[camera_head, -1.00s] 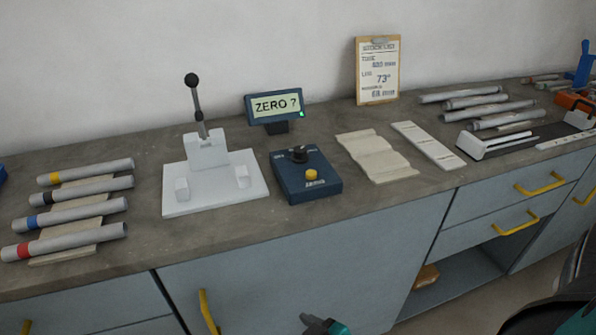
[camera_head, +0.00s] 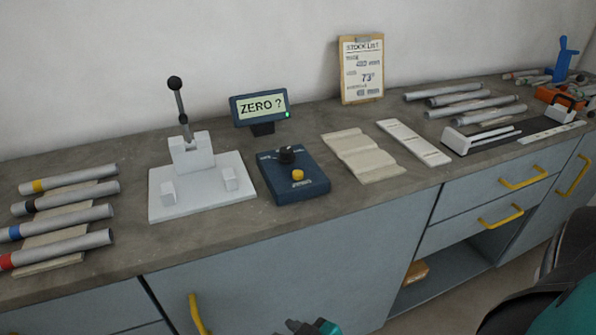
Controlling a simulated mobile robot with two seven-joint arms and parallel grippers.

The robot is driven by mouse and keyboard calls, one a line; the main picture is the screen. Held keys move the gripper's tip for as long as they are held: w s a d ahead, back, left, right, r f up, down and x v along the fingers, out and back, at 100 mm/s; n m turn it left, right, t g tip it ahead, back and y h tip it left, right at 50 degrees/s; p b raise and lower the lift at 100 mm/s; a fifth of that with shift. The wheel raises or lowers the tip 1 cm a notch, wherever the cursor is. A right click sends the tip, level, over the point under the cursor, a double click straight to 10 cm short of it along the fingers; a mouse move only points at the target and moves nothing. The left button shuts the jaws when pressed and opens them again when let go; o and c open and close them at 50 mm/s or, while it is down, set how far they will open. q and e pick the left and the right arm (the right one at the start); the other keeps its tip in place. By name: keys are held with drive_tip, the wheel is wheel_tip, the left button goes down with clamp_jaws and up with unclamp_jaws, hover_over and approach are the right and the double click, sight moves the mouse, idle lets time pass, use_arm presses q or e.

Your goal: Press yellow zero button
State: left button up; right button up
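The yellow button (camera_head: 298,175) sits on the front part of a dark blue control box (camera_head: 312,189) on the counter. A black knob (camera_head: 287,155) is behind it on the same box. Behind the box, a small display (camera_head: 259,107) reads "ZERO ?" and has a green light at its lower right corner. A gripper part (camera_head: 312,327) shows at the bottom edge, below the counter front and well apart from the button; its fingers are too cut off to read. A dark and teal part of my arm is at the lower right.
A white lever press (camera_head: 196,190) stands left of the box. Banded tubes (camera_head: 62,211) lie at far left. A cream tray (camera_head: 362,155) and white strip are to the right, with grey tubes and a clipboard (camera_head: 362,70) behind. Yellow drawer handles (camera_head: 525,177) stick out in front.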

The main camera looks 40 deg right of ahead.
clamp_jaws()
idle(1.2)
